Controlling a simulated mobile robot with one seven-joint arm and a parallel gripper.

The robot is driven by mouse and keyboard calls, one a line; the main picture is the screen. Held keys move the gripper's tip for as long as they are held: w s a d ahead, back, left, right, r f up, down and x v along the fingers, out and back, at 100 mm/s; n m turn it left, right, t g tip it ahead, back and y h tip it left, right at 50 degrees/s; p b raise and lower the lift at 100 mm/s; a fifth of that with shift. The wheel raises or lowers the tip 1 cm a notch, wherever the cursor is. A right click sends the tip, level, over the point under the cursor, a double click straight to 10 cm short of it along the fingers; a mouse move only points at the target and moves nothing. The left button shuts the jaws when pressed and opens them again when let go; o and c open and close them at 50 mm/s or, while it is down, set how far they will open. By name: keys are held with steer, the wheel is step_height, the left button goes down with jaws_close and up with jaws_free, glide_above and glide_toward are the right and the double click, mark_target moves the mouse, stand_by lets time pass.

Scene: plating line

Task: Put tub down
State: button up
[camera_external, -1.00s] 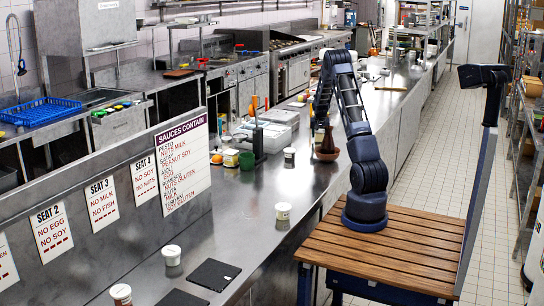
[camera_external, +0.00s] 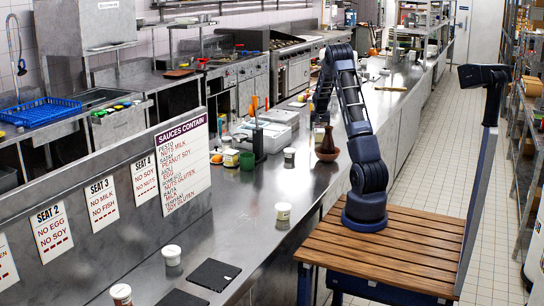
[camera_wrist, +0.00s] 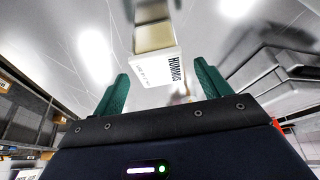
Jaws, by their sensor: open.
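A white tub labelled HUMMUS (camera_wrist: 158,68) shows in the wrist view just beyond and between my fingertips, apart from them as far as I can see. My gripper (camera_wrist: 160,82) has two green fingers spread wide with nothing held. In the external view my gripper (camera_external: 317,118) hangs over the steel counter, small and partly dark. I cannot tell which tub there is the hummus one.
Dark flat pads (camera_external: 215,274) lie at the front. The middle counter has free room.

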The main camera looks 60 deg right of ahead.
steer(key=v, duration=0.7)
steer(key=a+r+n+t+y, duration=0.15)
steer(key=a+r, duration=0.45)
steer(key=a, duration=0.6)
steer(key=a+r+n, duration=0.3)
steer(key=a+r, duration=0.2)
steer(key=a, duration=0.8)
steer(key=a+r+n+t+y, duration=0.15)
steer(key=a+r, duration=0.45)
steer(key=a, duration=0.6)
steer(key=s+a+r+n, duration=0.15)
steer(key=s+a, duration=0.25)
steer(key=a, duration=0.4)
steer(key=s+a+r+n, duration=0.1)
steer(key=s+a+n, duration=0.1)
steer(key=s+a, duration=0.45)
steer(key=s+a+f+n+y, duration=0.1)
steer(key=s+a+f+n, duration=0.2)
steer(key=s+a, duration=0.8)
steer(key=shift+s+a+n, duration=0.3)
steer(key=shift+n, duration=0.25)
